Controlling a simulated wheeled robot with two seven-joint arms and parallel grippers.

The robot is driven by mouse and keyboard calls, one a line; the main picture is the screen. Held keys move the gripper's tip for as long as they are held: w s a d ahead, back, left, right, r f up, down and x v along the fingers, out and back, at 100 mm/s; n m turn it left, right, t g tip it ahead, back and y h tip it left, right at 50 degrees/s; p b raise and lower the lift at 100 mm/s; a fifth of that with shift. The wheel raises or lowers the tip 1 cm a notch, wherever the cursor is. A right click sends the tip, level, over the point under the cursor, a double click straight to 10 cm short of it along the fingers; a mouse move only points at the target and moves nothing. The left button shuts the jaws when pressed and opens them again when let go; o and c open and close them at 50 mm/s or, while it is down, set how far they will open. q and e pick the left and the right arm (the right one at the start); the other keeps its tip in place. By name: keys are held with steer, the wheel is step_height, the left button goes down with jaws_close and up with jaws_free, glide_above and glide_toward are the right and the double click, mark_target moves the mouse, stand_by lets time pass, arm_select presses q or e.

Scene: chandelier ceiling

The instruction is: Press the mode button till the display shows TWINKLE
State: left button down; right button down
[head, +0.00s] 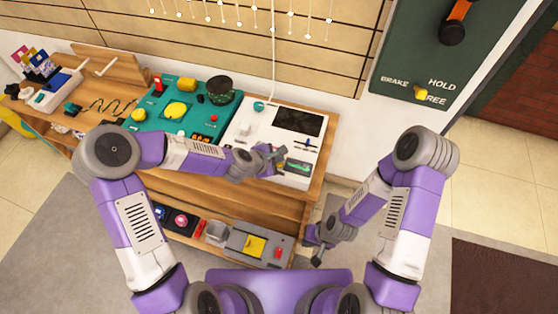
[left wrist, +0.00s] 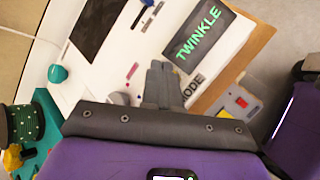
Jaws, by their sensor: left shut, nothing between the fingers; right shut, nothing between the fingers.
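The white control panel (head: 252,130) lies on the wooden bench. Its display (left wrist: 200,39) shows TWINKLE in green letters in the left wrist view; in the head view the display (head: 298,167) is too small to read. My left gripper (head: 278,157) is shut and empty, over the panel beside the display. In the left wrist view its fingers (left wrist: 163,75) are next to the printed label (left wrist: 193,86), of which "ODE" shows. The mode button is not clearly seen; the fingers may hide it. My right gripper (head: 316,248) is shut and empty, low at the bench's right front.
The panel also carries a dark screen (head: 298,121) and a teal knob (head: 259,106). A teal board (head: 150,125) with several parts stands to its left. A lower shelf holds a grey box (head: 240,240). A green brake board (head: 400,50) hangs at the right.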

arm_select(q)
steer(key=shift+r, duration=0.25)
step_height(320, 180, up, 5)
steer(key=p, duration=0.4)
steer(key=shift+f, duration=0.1)
stand_by(0.3)
stand_by(0.5)
steer(key=s+a+f+m+g+y+p, duration=0.1)
steer(key=s+a+f+m+g, duration=0.2)
steer(key=s+f+m, duration=0.4)
steer(key=s+a+f+m+g+y+p, duration=0.1)
steer(key=s+a+f+m, duration=0.5)
steer(key=s, duration=0.9)
steer(key=f+m+g+p, duration=0.1)
steer(key=f+m+g, duration=0.1)
steer(key=m, duration=0.1)
steer(key=shift+s, duration=0.15)
stand_by(0.3)
